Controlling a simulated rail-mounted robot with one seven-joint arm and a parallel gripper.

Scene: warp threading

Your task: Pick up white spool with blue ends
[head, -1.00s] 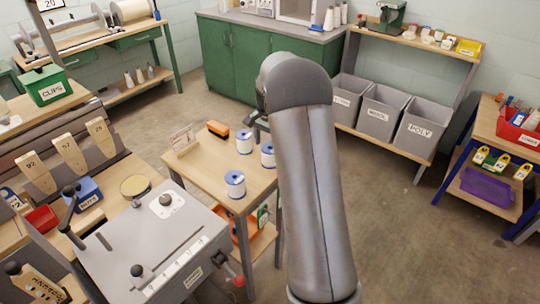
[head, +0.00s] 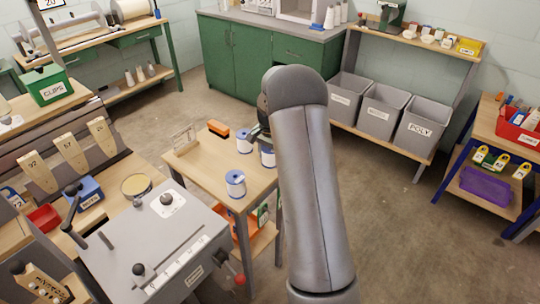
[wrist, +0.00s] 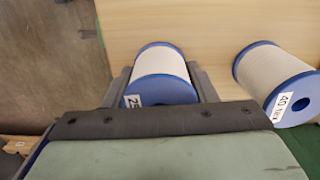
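Several white spools with blue ends stand on the wooden table in the head view: one at the back (head: 244,145), one at the right edge (head: 267,157), one nearer the front (head: 235,184). In the wrist view a white spool with blue ends (wrist: 160,66) and a partly readable "25" label lies between the two fingers of my gripper (wrist: 164,88). The fingers are spread around it; I cannot tell whether they touch it. Another such spool, labelled "40 tex" (wrist: 275,75), is to the right, outside the fingers. In the head view my arm mostly hides the gripper.
The wooden table (head: 205,165) also holds an orange block (head: 218,129) and a small wire rack (head: 184,141). A grey machine (head: 160,240) adjoins it at the front left. Grey bins (head: 385,112) stand at the back right. The floor at right is clear.

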